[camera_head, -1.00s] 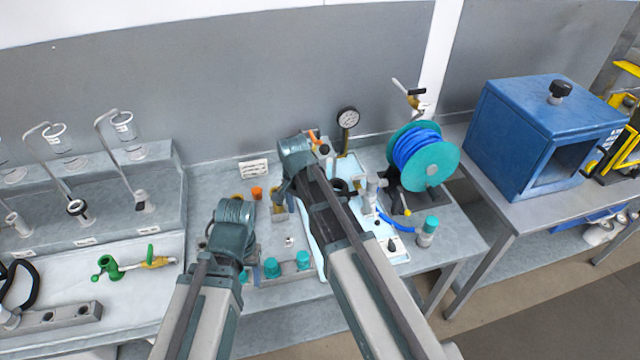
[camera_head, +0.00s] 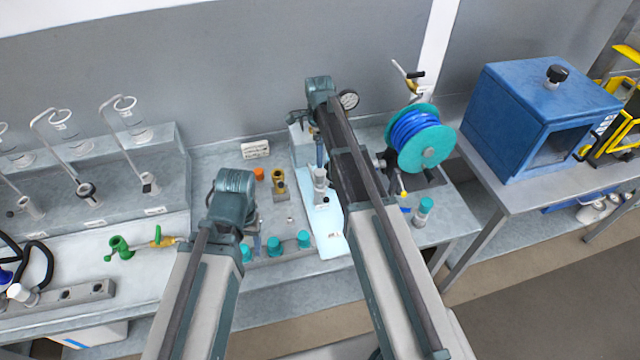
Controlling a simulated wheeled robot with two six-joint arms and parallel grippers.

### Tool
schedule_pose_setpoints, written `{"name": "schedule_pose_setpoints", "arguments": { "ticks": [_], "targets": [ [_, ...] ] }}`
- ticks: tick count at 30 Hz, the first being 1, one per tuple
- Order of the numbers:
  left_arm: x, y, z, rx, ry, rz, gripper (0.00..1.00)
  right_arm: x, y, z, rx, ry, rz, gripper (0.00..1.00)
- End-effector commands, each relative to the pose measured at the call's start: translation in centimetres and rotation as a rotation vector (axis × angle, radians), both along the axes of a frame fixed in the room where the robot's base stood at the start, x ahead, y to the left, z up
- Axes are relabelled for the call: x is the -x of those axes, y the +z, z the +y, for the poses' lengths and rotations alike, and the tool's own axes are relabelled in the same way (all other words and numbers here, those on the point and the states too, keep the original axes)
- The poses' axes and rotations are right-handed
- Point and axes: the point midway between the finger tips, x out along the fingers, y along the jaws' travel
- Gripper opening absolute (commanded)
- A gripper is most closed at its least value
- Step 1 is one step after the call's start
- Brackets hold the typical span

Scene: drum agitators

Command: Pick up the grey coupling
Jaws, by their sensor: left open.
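A grey cylindrical fitting (camera_head: 320,183) stands on the pale blue mat (camera_head: 328,240), left of my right arm; it may be the grey coupling, but I cannot tell for sure. A very small pale piece (camera_head: 290,219) lies on the bench left of the mat. My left gripper (camera_head: 253,243) is open, low over the bench behind the teal-capped row, and partly hidden by its own wrist. My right gripper (camera_head: 308,126) is at the back of the mat, beyond the grey fitting; its jaws are mostly hidden and too small to read.
Teal caps (camera_head: 274,243) stand in a row along the front. A brass fitting (camera_head: 279,184) and an orange cap (camera_head: 259,173) stand behind. A blue hose reel (camera_head: 418,138) is right of my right arm. A gauge (camera_head: 349,99) stands at the back.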

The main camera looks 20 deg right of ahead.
Motion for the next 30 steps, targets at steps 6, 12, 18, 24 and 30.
{"name": "schedule_pose_setpoints", "arguments": {
  "ticks": [6, 12, 18, 24, 30],
  "targets": [
    [0.0, -3.8, 0.0, -0.001, -0.003, -0.001, 0.60, 0.0, -3.8, 0.0, 0.000, 0.001, 0.000, 0.84],
    [0.0, -6.2, 0.0, -0.001, -0.008, -0.001, 0.60, 0.0, -6.2, 0.0, 0.000, 0.001, 0.000, 0.84],
    [0.0, -6.4, 0.0, -0.001, -0.011, 0.000, 0.60, 0.0, -6.4, 0.0, 0.000, 0.001, 0.000, 0.84],
    [0.0, -7.0, 0.0, -0.001, -0.011, 0.000, 0.60, -0.2, -7.0, -0.1, 0.000, 0.001, 0.000, 0.84],
    [0.0, -9.2, 0.0, -0.002, -0.014, 0.000, 0.60, -0.6, -9.2, -0.3, 0.000, 0.001, 0.000, 0.84]
  ]
}}
